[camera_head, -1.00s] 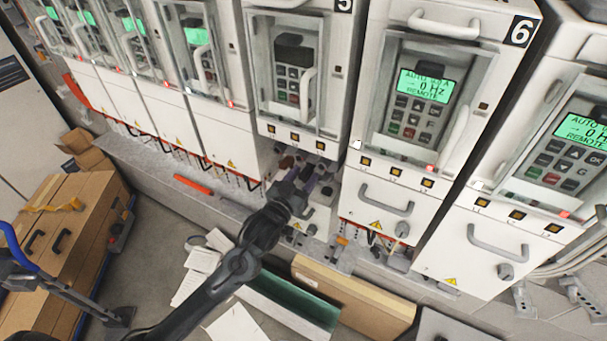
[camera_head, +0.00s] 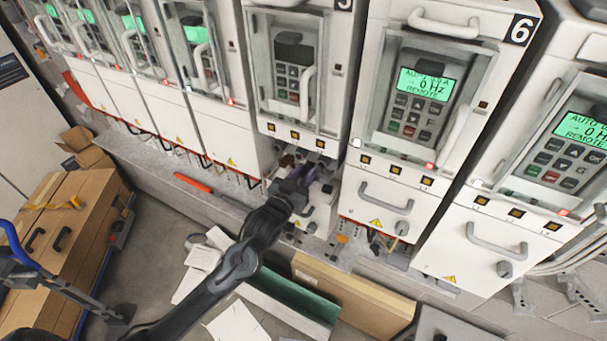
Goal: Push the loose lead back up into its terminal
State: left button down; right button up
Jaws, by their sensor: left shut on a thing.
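The drive numbered 5 (camera_head: 295,70) has a dark display, and its lower front is open, showing the terminal area. My left gripper (camera_head: 304,177) is inside this opening, just below the row of small orange-marked labels. It is shut on the lead, which its fingers mostly hide. The terminal itself is too small and shaded to make out, so I cannot tell whether the lead touches it. My right gripper is not in view.
Drive 6 (camera_head: 377,185) stands close on the right with its lower cover closed and display lit. A red-handled tool (camera_head: 193,183) lies on the ledge to the left. An open box with green lining (camera_head: 300,303), papers (camera_head: 236,325) and cartons (camera_head: 75,215) are on the floor.

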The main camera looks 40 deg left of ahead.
pick_arm(q)
jog(key=shift+r+p, duration=0.6)
jog(key=shift+r, duration=0.05)
jog(key=shift+f, duration=0.1)
jog(key=c, duration=1)
grip_release()
jog(key=shift+o, duration=0.2)
